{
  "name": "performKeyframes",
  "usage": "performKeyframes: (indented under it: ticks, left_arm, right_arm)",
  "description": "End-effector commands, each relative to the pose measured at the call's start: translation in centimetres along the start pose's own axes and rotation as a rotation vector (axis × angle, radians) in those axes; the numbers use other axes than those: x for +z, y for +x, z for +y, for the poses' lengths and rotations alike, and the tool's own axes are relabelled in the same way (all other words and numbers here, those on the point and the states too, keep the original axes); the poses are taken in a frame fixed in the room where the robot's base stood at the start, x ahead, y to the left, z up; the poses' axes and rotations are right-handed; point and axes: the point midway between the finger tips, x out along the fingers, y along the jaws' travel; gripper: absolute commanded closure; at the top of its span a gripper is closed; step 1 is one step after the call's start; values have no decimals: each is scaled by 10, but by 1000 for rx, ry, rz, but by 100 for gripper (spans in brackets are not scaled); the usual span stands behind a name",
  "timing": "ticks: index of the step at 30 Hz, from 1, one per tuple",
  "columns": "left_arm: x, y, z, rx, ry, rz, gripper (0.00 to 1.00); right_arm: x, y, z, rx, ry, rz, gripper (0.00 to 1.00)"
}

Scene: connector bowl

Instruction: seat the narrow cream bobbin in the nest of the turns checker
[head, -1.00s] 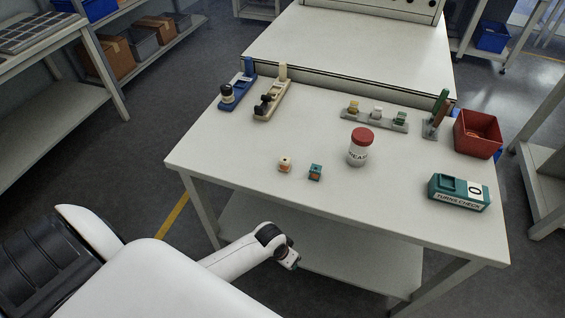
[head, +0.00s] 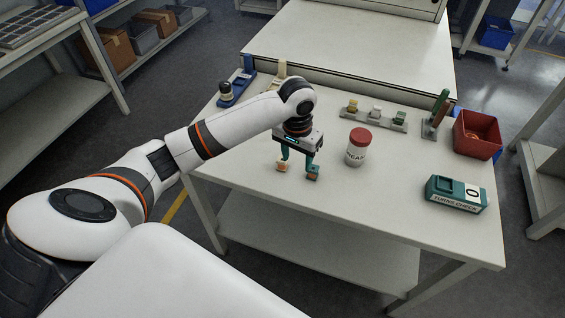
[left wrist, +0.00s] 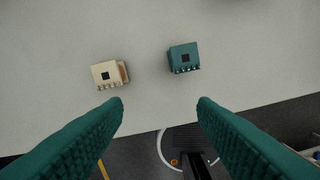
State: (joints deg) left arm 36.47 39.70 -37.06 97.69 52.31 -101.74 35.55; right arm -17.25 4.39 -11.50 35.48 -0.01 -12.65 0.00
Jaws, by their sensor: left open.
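The cream bobbin (left wrist: 104,76) lies on the table in the left wrist view, with a copper-coloured winding at one side. In the head view it (head: 281,168) is partly hidden by my left gripper's finger. My left gripper (head: 298,170) is open and empty, pointing down near the table's front edge. In the left wrist view both bobbins lie beyond the fingertips (left wrist: 160,103), not between them. The teal turns checker (head: 457,194) stands at the table's right front, reading 0, with a dark recess on top at its left. My right gripper is not in view.
A similar teal bobbin (left wrist: 184,57) lies right of the cream one. A white jar with a red lid (head: 358,147) stands between the gripper and the checker. A grey rack (head: 374,118) and red bin (head: 478,135) are behind. The front table middle is clear.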

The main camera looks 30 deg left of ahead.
Motion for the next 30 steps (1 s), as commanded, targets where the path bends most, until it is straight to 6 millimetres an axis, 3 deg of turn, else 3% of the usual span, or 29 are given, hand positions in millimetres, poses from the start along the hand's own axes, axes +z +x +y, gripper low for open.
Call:
performKeyframes:
  ticks: [3,8,11,18,26,30]
  left_arm:
    - [24,-33,34,25,-120,17,47]
    - [34,-52,54,30,-204,33,47]
    - [34,-43,57,29,-217,39,47]
    - [31,-2,57,28,-214,38,47]
    - [28,19,58,29,-213,37,47]
    - [21,39,60,29,-213,39,47]
  right_arm:
    - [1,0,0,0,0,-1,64]
    - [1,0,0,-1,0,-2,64]
    - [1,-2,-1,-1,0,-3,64]
    - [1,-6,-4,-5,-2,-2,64]
    - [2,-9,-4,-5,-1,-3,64]
    - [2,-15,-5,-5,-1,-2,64]
